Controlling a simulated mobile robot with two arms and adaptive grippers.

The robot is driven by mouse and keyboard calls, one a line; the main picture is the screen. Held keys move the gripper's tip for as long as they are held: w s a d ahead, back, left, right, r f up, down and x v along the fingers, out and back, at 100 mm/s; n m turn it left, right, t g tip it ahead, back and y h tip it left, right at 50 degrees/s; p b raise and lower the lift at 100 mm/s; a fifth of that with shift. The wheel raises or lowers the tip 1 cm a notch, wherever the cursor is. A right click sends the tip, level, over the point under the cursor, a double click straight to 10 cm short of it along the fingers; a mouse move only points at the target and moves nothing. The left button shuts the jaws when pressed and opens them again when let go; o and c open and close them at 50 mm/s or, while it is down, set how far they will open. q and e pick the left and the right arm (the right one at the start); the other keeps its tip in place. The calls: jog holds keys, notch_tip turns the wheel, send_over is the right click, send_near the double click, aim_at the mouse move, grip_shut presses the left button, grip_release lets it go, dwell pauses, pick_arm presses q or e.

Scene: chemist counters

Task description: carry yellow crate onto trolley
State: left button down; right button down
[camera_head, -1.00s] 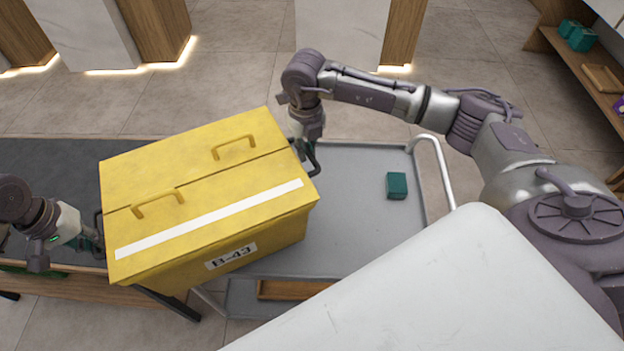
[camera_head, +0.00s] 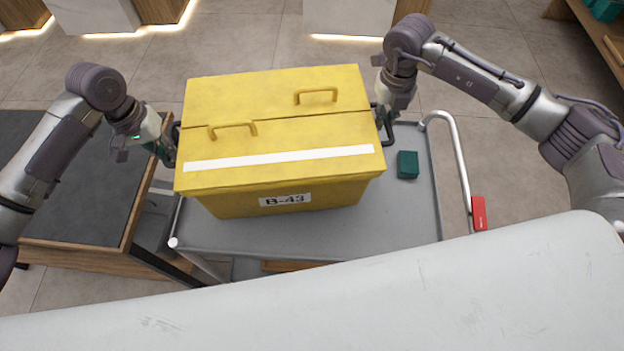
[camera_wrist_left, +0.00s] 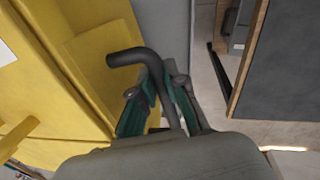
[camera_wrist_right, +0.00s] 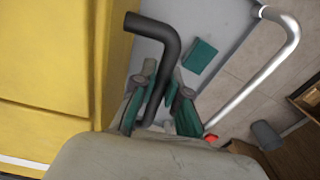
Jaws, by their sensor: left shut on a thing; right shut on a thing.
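The yellow crate (camera_head: 280,130), labelled B-43, is over the grey trolley (camera_head: 330,232) in the head view. Its lid is closed and it looks roughly level. I cannot tell whether its base touches the trolley top. My left gripper (camera_head: 168,152) is shut on the dark side handle (camera_wrist_left: 150,70) at the crate's left end. My right gripper (camera_head: 385,112) is shut on the dark side handle (camera_wrist_right: 160,60) at its right end. The crate's wall also shows in the left wrist view (camera_wrist_left: 60,90) and the right wrist view (camera_wrist_right: 60,60).
A small green box (camera_head: 408,165) lies on the trolley top, right of the crate. The trolley's push rail (camera_head: 455,150) rises at the right, with a red tag (camera_head: 479,213). A dark-topped wooden counter (camera_head: 75,205) stands at the left. White-and-wood plinths are behind.

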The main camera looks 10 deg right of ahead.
pick_arm(q)
jog(key=shift+f+b, duration=0.1)
jog(key=shift+b, duration=0.2)
pick_arm(e)
jog(key=shift+d+f, duration=0.1)
